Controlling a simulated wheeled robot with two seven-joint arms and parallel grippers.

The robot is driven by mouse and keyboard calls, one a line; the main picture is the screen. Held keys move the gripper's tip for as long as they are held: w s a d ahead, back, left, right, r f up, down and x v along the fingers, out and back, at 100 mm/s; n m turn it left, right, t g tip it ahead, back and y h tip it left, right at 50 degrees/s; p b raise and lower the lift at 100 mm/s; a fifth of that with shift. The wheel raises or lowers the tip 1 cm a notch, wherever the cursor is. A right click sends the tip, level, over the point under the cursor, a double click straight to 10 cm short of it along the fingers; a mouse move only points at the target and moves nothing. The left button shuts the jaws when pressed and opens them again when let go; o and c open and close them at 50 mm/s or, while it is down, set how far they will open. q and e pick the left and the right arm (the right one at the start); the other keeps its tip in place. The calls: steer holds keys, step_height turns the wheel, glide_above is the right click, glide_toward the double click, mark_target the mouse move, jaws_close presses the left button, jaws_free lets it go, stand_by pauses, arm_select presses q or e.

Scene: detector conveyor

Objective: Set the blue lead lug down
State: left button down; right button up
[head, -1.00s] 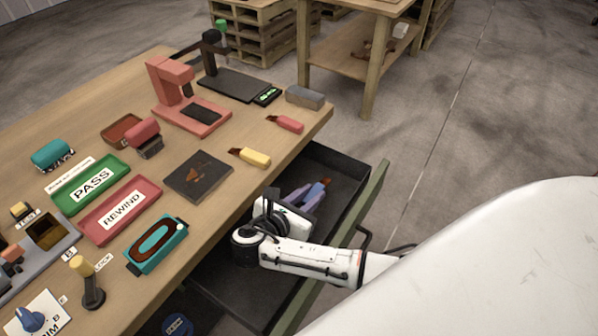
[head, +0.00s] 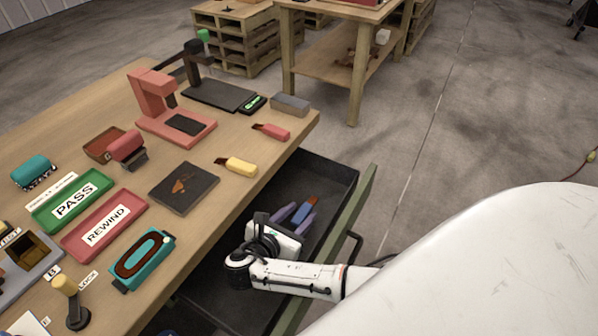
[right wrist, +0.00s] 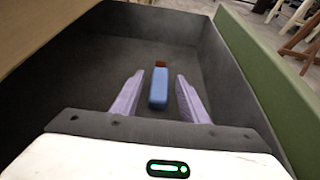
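The blue lead lug (head: 304,211), a blue block with an orange-brown end, is inside the open drawer (head: 330,171) under the table's right edge. It also shows in the right wrist view (right wrist: 158,92), where it appears to lie on the dark drawer floor. My right gripper (head: 301,208) reaches into the drawer with its two purple fingers on either side of the lug. In the right wrist view the right gripper (right wrist: 160,76) is open, with a gap between each finger and the lug. My left gripper is not in view.
The drawer's green front (head: 352,205) and dark side walls surround my right gripper. On the table above are a yellow lug (head: 241,167), a red lug (head: 274,132), a dark square plate (head: 184,187) and PASS (head: 98,188) and REWIND (head: 130,208) trays. Drawer floor beyond the lug is clear.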

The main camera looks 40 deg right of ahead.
steer(key=shift+r, duration=0.15)
steer(key=v, duration=1.2)
steer(key=shift+w+r+p, duration=0.1)
steer(key=shift+p, duration=0.2)
